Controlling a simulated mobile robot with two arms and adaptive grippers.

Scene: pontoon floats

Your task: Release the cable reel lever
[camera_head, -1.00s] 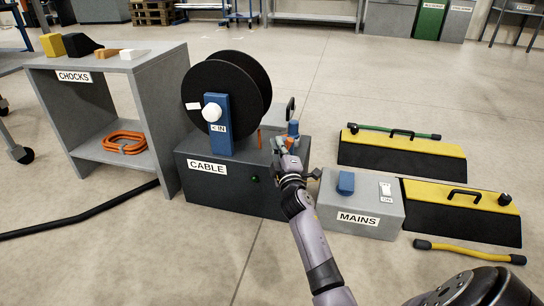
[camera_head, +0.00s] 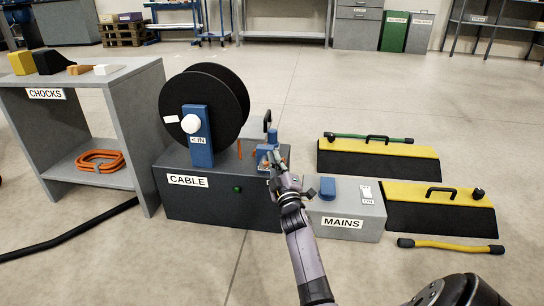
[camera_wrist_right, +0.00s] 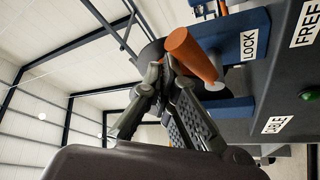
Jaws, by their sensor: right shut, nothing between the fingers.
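The dark grey CABLE box (camera_head: 222,208) carries a black reel (camera_head: 222,98) on a blue upright marked IN. At its right end is a blue bracket (camera_head: 267,151), partly hidden by my right gripper (camera_head: 277,167). In the right wrist view, an orange lever handle (camera_wrist_right: 191,54) stands out beside a blue plate (camera_wrist_right: 238,20) with a LOCK label (camera_wrist_right: 249,44). A FREE label (camera_wrist_right: 307,25) is farther right. My right gripper (camera_wrist_right: 163,72) is shut and empty, its fingertips close beside the orange handle; contact cannot be told. My left gripper is not in view.
The grey MAINS box (camera_head: 345,212) with a blue knob stands right of the CABLE box. Black-and-yellow ramps (camera_head: 378,160) and a yellow bar (camera_head: 450,245) lie farther right. The CHOCKS shelf (camera_head: 148,120) is at left, with a black cable on the floor.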

